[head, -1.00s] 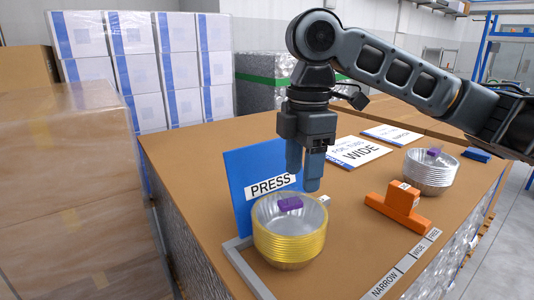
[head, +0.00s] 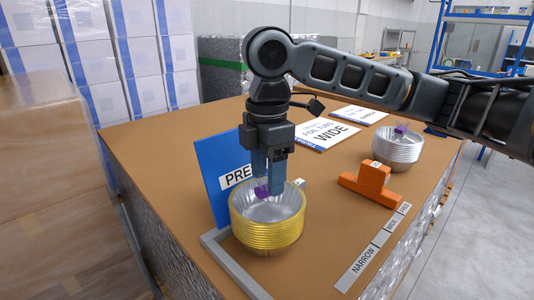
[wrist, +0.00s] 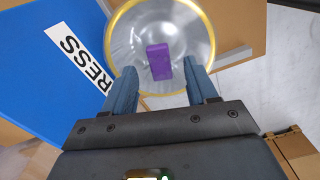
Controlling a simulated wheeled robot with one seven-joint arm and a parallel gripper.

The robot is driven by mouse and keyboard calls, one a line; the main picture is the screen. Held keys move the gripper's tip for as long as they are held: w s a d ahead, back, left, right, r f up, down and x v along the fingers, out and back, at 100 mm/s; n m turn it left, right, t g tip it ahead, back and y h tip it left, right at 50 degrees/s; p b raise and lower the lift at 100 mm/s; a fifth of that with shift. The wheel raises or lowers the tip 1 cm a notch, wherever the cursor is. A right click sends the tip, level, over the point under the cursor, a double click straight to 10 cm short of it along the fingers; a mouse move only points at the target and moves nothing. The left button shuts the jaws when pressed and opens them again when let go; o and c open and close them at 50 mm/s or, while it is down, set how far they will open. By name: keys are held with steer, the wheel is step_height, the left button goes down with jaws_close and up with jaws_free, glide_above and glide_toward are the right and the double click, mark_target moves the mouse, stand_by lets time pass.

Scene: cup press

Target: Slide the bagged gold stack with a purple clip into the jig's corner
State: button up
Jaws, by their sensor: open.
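The gold-rimmed stack (head: 268,228) of foil cups stands on the table beside the jig. A purple clip (head: 262,192) sits at its top, and the clip (wrist: 158,62) also shows inside the round opening in the wrist view. My gripper (head: 269,190) is right above the stack, its fingers down at the clip. In the wrist view the fingers (wrist: 163,80) are apart on either side of the clip, with gaps showing. The jig has a blue PRESS board (head: 218,165) behind the stack and a grey rail (head: 232,268) at its front left. A bag cannot be made out clearly.
A silver stack (head: 397,150) with a purple clip stands at the back right. An orange block tool (head: 372,184) lies between the stacks. White WIDE sign (head: 327,134) and labelled strip (head: 372,250) lie flat. Cartons (head: 55,180) stand left of the table.

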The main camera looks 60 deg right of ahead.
mark_target(267, 212)
steer(key=shift+f, duration=1.45)
jaws_close()
